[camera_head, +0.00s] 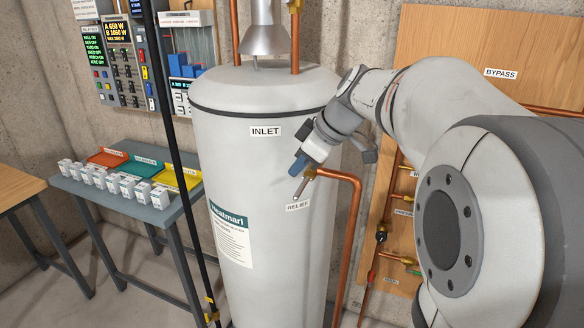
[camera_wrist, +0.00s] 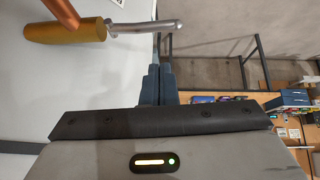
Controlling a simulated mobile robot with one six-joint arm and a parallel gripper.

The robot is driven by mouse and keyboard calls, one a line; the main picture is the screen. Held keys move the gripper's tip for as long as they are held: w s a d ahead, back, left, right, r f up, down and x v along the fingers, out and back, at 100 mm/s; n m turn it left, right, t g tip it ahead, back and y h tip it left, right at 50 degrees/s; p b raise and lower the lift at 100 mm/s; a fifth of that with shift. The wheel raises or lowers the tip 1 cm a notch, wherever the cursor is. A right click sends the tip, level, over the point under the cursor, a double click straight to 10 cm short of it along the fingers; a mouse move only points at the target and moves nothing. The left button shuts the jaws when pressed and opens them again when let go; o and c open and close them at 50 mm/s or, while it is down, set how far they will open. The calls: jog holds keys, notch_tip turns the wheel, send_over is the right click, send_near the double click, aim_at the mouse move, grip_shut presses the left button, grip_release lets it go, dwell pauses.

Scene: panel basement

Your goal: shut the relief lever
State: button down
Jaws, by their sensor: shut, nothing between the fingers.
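The relief valve is a brass body (camera_head: 310,173) on the side of the white tank (camera_head: 262,105), above the RELIEF label (camera_head: 297,206). Its silver relief lever (camera_head: 300,189) slants down and to the left in the head view. In the wrist view the brass body and the lever (camera_wrist: 146,27) cross the top left, with the lever's rounded tip to the right. My gripper (camera_head: 296,170) is shut and empty, with blue fingers close beside the valve. In the wrist view the shut fingers (camera_wrist: 158,70) point toward the lever, with a visible gap between them.
A copper pipe (camera_head: 355,220) runs from the valve and down the tank's right side. The wooden BYPASS board (camera_head: 440,50) with pipes stands at the right. A grey table (camera_head: 150,213) with coloured trays stands left, behind a dark vertical pole (camera_head: 172,150).

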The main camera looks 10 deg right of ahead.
aim_at(304, 179)
jog(key=f, duration=0.1)
jog(key=d+f, duration=0.1)
jog(key=f, duration=0.1)
jog(key=shift+s+f+p, duration=0.15)
jog(key=shift+p, duration=0.2)
jog(key=shift+f+b, duration=0.15)
jog(key=shift+b, duration=0.2)
